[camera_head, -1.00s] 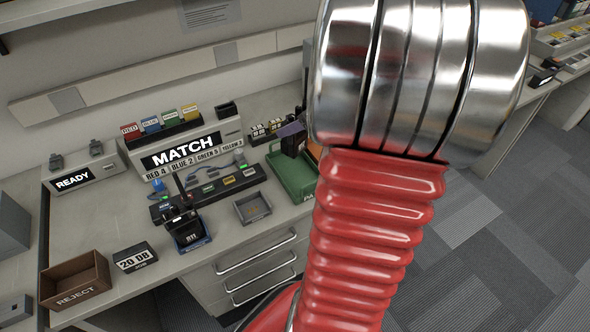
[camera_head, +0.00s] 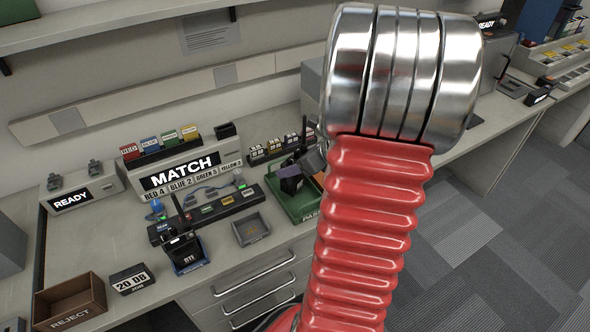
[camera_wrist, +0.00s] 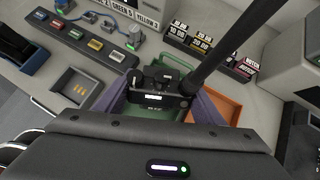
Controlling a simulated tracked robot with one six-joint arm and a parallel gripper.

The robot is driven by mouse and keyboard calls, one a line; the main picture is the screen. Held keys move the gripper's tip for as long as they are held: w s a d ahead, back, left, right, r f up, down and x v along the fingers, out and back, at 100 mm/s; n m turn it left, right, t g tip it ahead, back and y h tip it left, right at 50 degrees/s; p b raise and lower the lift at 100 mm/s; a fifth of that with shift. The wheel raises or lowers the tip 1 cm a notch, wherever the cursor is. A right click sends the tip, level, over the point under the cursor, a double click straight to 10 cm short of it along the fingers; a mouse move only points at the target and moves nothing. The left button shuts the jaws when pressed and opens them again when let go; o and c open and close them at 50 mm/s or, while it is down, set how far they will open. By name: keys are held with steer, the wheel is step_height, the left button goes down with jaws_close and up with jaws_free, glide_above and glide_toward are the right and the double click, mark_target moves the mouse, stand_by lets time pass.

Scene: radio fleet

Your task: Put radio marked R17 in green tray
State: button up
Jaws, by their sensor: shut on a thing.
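My gripper (camera_wrist: 160,104) is shut on a dark radio (camera_wrist: 157,86) with a long black antenna, its purple fingers on both sides. The small label on the radio is too small to read for certain. The green tray (camera_wrist: 174,50) shows behind and beside the radio in the wrist view. In the head view the tray (camera_head: 273,183), marked PASS, lies partly behind the held radio (camera_head: 291,185) and my arm. The radio is over or inside the tray; whether it touches the tray floor is hidden.
An orange tray (camera_wrist: 228,103) lies right of the green one. Another radio (camera_head: 185,250) stands in a holder at the front. A small grey tray (camera_head: 251,230), a row of coloured buttons (camera_head: 210,210), a MATCH display (camera_head: 178,176) and a brown REJECT box (camera_head: 70,302) share the bench.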

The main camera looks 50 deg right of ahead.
steer(key=shift+f, duration=1.2)
steer(key=o, duration=1.4)
steer(key=shift+f, duration=0.1)
steer(key=shift+s+r, duration=0.25)
steer(key=shift+r, duration=0.15)
steer(key=v, duration=1.1)
steer(key=shift+s, duration=0.1)
